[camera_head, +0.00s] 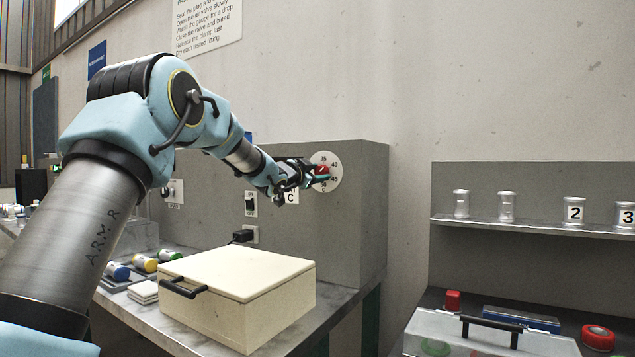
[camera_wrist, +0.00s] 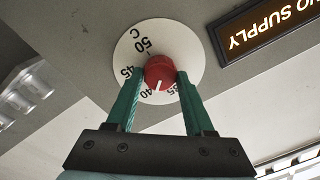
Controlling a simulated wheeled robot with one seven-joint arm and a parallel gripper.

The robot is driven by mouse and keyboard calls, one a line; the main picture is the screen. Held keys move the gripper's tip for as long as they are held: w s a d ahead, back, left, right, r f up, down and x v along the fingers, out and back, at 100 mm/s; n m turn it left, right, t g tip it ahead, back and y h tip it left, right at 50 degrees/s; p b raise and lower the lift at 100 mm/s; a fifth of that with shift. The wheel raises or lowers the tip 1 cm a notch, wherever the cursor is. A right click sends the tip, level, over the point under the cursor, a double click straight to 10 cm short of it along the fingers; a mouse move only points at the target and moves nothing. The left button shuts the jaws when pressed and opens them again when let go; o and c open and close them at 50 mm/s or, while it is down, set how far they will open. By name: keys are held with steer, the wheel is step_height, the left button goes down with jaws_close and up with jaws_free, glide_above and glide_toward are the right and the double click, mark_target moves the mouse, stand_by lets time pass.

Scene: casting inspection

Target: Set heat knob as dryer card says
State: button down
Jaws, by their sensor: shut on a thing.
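The heat knob is a red round knob (camera_head: 321,171) on a white dial (camera_head: 335,179) on the upright grey panel. In the wrist view the red knob (camera_wrist: 159,71) sits at the middle of the dial (camera_wrist: 185,43), which is marked 35, 40, 45, 50 and C. The white line on the knob points at about the 40 mark. My gripper (camera_wrist: 158,76) has its two green fingers on either side of the knob and is shut on it. In the head view my gripper (camera_head: 318,172) partly covers the dial. I cannot make out a dryer card.
A dark display (camera_wrist: 270,28) beside the dial reads "NO SUPPLY". A cream lidded box (camera_head: 240,285) with a black handle stands on the bench below. An on/off switch (camera_head: 250,204) is left of the dial. A wall sign (camera_head: 207,25) hangs above, partly cut off.

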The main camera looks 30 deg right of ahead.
steer(key=shift+f+m+b, duration=0.1)
steer(key=shift+m+b, duration=0.5)
steer(key=shift+m, duration=0.5)
steer(key=shift+c, duration=1.4)
jaws_free()
steer(key=shift+a, duration=0.1)
steer(key=b+v, duration=0.2)
steer(key=v, duration=0.8)
steer(key=shift+s+a+b, duration=0.2)
steer(key=shift+a+b, duration=0.1)
